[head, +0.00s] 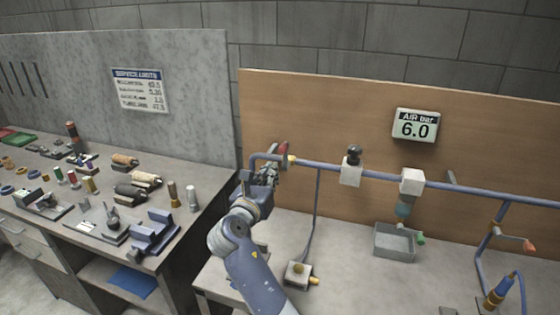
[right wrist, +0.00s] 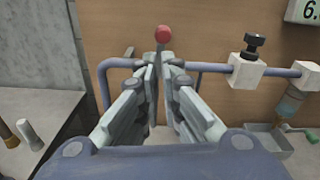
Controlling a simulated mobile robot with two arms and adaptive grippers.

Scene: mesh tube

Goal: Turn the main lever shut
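The main lever shows its red knob (right wrist: 162,34) just past the fingertips in the right wrist view. In the head view its red part (head: 284,148) stands at the left end of the blue pipe (head: 325,167). My right gripper (head: 270,168) is at that end of the pipe. In the right wrist view the fingertips (right wrist: 162,62) come close together around the lever's stem below the knob, and look shut on it. The fingers hide most of the stem and the valve. My left gripper is not in view.
A gauge (head: 416,124) on the wooden backboard (head: 330,110) reads AIR bar 6.0. A cluttered bench (head: 195,225) is left.

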